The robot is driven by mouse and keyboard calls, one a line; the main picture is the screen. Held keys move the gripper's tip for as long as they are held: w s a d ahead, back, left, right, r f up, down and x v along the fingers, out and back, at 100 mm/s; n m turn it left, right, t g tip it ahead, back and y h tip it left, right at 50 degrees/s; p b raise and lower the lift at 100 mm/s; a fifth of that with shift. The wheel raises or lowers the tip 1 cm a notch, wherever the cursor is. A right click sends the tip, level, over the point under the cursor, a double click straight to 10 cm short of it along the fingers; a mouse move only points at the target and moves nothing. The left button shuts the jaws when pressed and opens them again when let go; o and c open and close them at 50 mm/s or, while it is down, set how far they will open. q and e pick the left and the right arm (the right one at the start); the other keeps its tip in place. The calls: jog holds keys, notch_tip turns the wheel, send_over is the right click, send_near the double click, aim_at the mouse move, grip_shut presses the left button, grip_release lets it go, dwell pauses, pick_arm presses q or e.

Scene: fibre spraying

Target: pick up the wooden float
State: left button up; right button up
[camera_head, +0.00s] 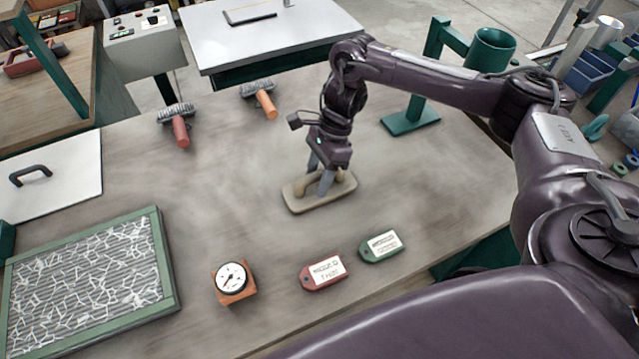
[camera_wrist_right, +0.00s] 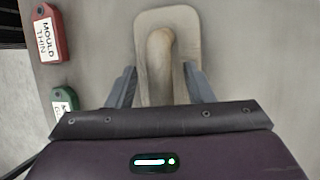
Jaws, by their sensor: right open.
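The wooden float (camera_head: 300,200), a pale flat board with a raised handle, lies flat on the table in the head view. It also shows in the right wrist view (camera_wrist_right: 160,60), its handle running between the two fingers. My right gripper (camera_head: 322,184) is low over the float, pointing down, with its fingers open on either side of the handle. In the right wrist view the gripper (camera_wrist_right: 160,88) shows a gap between each finger and the handle. The fingertips partly hide the handle in the head view. My left gripper is not in view.
A red tag (camera_head: 326,271), a green tag (camera_head: 381,246) and a dial gauge (camera_head: 232,280) lie in front of the float. Two brushes (camera_head: 180,131) (camera_head: 265,104) lie behind. A green-framed fibre panel (camera_head: 85,272) is at left. A green stand (camera_head: 412,116) is at back right.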

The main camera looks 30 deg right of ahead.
grip_shut()
dwell(0.3)
